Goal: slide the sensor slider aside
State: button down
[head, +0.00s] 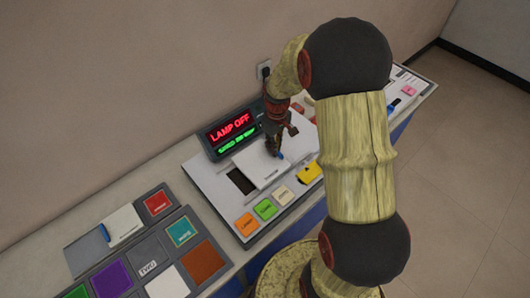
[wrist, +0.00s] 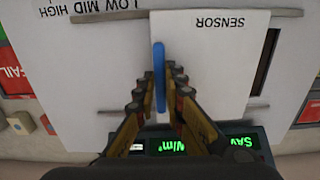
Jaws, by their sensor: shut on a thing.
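The sensor slider is a white plate labelled SENSOR (wrist: 215,60), upside down in the wrist view, with an upright blue handle (wrist: 159,60) near its left edge. In the head view the plate (head: 258,168) lies on the white panel, with the blue handle (head: 281,156) at its right end. My gripper (wrist: 162,85) is shut on the blue handle, one finger on each side. In the head view my gripper (head: 273,146) points down at the handle. A dark opening (wrist: 266,62) shows beside the plate, partly covered by it; it also shows in the head view (head: 240,181).
A display (head: 231,131) reading LAMP OFF in red stands behind the panel. Orange, green, cream and yellow buttons (head: 265,209) line the front. A grey button board (head: 150,262) lies at left. Rails (wrist: 235,13) run along the plate. My arm hides part of the right side.

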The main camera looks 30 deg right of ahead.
jog(key=d, duration=0.3)
jog(key=w+d+p, duration=0.1)
jog(key=d, duration=0.3)
jog(key=w+d, duration=0.1)
jog(key=d, duration=0.2)
jog(key=shift+w+d+r, duration=0.1)
jog(key=shift+d, duration=0.2)
jog(key=c, duration=1.9)
grip_release()
jog(key=shift+d, duration=0.15)
jog(key=shift+o, duration=0.3)
notch_tip(320, 180, up, 12)
